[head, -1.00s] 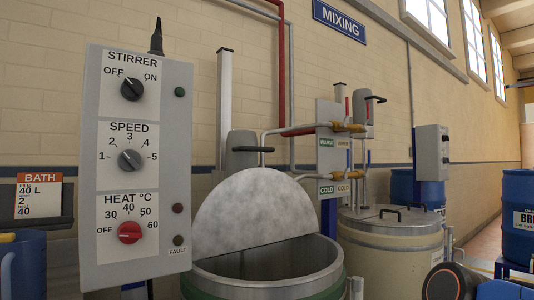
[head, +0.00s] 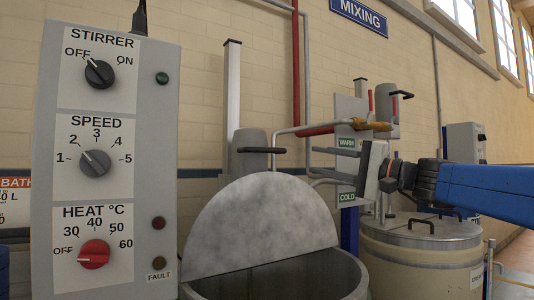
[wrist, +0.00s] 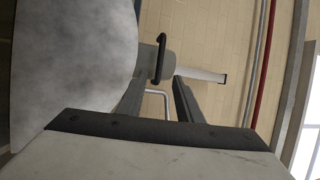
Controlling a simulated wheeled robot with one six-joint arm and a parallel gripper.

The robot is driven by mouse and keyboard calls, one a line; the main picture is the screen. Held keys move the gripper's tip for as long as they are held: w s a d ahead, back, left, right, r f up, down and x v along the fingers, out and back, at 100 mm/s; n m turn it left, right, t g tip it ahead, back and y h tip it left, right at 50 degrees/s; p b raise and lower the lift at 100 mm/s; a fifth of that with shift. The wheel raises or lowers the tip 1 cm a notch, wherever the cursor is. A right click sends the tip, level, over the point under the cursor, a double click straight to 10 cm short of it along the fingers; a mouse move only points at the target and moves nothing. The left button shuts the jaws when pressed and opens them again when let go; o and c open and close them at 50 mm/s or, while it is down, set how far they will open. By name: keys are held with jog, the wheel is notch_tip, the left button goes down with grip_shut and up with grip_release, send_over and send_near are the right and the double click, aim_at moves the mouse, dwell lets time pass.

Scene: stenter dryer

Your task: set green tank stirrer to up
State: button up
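The tank (head: 345,262) stands at the bottom centre of the head view, with a grey half-disc lid (head: 262,225) raised. Behind it, the stirrer's grey motor housing (head: 250,150) with a black handle (head: 262,150) sits low on a pale upright post (head: 232,95). The wrist view also shows the black handle (wrist: 161,58), the post (wrist: 205,75) and the lid (wrist: 70,70). My gripper (wrist: 160,82) is open and empty, its fingers apart and pointing towards the stirrer. In the head view my gripper (head: 366,168) is right of the stirrer, apart from the handle.
A control box (head: 105,160) with stirrer, speed and heat knobs stands close at left. Red and grey pipes (head: 296,70) run up the wall. A second, lidded tank (head: 420,245) stands at right, beyond my arm. Valve pipes (head: 370,126) lie behind my gripper.

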aim_at(270, 151)
jog(key=x, duration=1.7)
jog(key=shift+w+a+r, duration=0.1)
jog(key=shift+a, duration=0.05)
jog(key=shift+c, duration=0.4)
grip_shut()
